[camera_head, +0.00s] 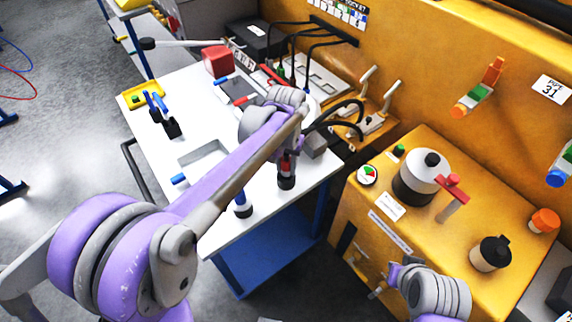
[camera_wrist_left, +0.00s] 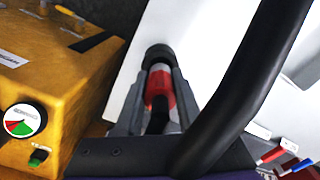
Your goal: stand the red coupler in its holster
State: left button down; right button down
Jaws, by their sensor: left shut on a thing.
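The red coupler (camera_head: 286,164) has a red body, a pale band and a dark end. It points down, over the front right part of the white table top. My left gripper (camera_head: 288,150) is shut on it; the arm hides much of the grip in the head view. In the left wrist view the red coupler (camera_wrist_left: 160,84) lies between the two grey fingers, with its black end ring beyond them. A black hose (camera_wrist_left: 240,85) crosses close in front. I cannot pick out the holster for certain. Of my right arm only a grey and purple part shows, low right.
A blue-banded part (camera_head: 242,203) with a dark base stands near the table's front edge. The white table (camera_head: 215,230) also bears a red block (camera_head: 217,62) and a yellow tray (camera_head: 142,96). A yellow machine (camera_head: 370,220) with knobs stands to the right.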

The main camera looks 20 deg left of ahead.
pick_arm(q)
jog(key=shift+f+b, duration=0.5)
jog(key=shift+f, duration=0.4)
jog(key=shift+c, duration=2.2)
grip_release()
jog(key=shift+r, duration=0.1)
notch_tip(320, 180, up, 11)
jog(key=shift+f+p, duration=0.2)
jog(key=shift+p, duration=0.1)
